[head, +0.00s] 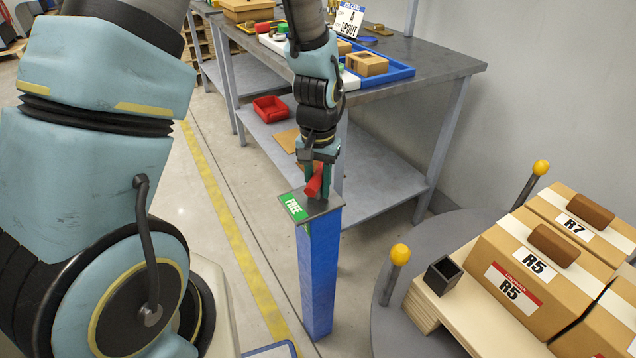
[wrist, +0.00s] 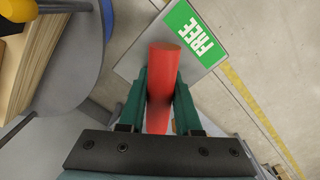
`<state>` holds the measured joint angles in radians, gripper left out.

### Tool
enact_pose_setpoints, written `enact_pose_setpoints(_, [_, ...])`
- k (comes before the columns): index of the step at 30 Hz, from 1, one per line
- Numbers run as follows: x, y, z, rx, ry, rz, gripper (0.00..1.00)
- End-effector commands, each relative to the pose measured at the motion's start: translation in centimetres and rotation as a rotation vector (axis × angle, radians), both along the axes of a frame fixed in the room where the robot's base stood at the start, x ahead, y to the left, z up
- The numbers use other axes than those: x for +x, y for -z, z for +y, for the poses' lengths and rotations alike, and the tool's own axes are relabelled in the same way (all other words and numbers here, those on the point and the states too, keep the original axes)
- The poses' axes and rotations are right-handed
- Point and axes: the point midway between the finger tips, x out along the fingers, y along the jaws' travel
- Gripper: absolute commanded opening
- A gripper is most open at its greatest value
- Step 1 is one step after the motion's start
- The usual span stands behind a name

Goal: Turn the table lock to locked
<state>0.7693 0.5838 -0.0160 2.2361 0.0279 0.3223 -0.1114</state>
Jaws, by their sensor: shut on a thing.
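The table lock is a blue post (head: 320,275) with a grey top plate (head: 322,211) and a red handle (head: 314,184). A green label reading FREE (head: 294,207) shows on the left part of the plate. My gripper (head: 318,187) is above the post, pointing down, with its green fingers shut on the red handle. In the wrist view the red handle (wrist: 163,75) runs between the two fingers, and the FREE label (wrist: 194,35) lies beyond it on the plate. The handle's pivot is hidden.
A round grey table (head: 385,318) at right carries a pallet with cardboard boxes (head: 530,270) and yellow-topped posts (head: 400,255). Behind the post stands a workbench (head: 440,65) with a blue tray (head: 400,74), and a red bin (head: 270,109) on its lower shelf. Floor left of the post is clear.

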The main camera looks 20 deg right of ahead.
Motion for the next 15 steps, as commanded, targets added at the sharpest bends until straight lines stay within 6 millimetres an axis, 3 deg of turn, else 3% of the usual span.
enact_pose_setpoints(15, [0.06, -0.17, 0.00, -0.001, 0.487, -0.001, 0.00])
